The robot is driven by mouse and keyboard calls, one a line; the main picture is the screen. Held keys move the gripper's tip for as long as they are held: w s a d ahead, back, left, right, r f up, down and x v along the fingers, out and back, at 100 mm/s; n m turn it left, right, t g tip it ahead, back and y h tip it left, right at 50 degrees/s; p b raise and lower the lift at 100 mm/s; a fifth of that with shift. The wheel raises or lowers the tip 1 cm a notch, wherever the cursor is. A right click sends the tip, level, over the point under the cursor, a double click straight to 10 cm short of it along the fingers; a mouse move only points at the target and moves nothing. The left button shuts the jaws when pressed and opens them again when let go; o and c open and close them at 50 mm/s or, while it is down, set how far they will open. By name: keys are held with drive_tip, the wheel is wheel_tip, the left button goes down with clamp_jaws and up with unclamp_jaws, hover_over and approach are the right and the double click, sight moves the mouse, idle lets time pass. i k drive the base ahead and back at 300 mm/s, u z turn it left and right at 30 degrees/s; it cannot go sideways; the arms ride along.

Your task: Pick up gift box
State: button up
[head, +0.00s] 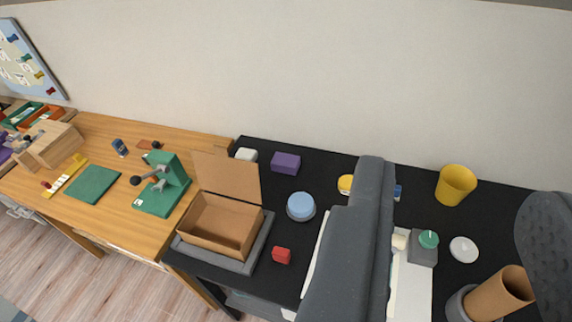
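My gripper (456,190) shows as two dark grey fingers, wide apart, with no object held between them. No box here shows a clear ribbon or bow, so I cannot tell for certain which is the gift box. A small purple box (286,163) lies on the black tabletop near the wall, left of my left finger. A smaller red block (281,256) lies nearer, right of an open cardboard box (222,222) on a grey tray (250,262). My left finger hides part of the black table.
A blue round container (301,206), yellow cup (457,184), green-topped grey block (424,246), white dish (463,249) and tilted brown cylinder (500,293) stand on the black table (330,172). A wooden desk (110,192) with a green press (165,188) adjoins at left.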

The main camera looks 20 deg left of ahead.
sight(288, 163)
drive_tip(key=k, duration=0.35)
drive_tip(key=u, duration=0.3)
drive_tip(key=i, duration=1.5)
drive_tip(key=z, duration=0.75)
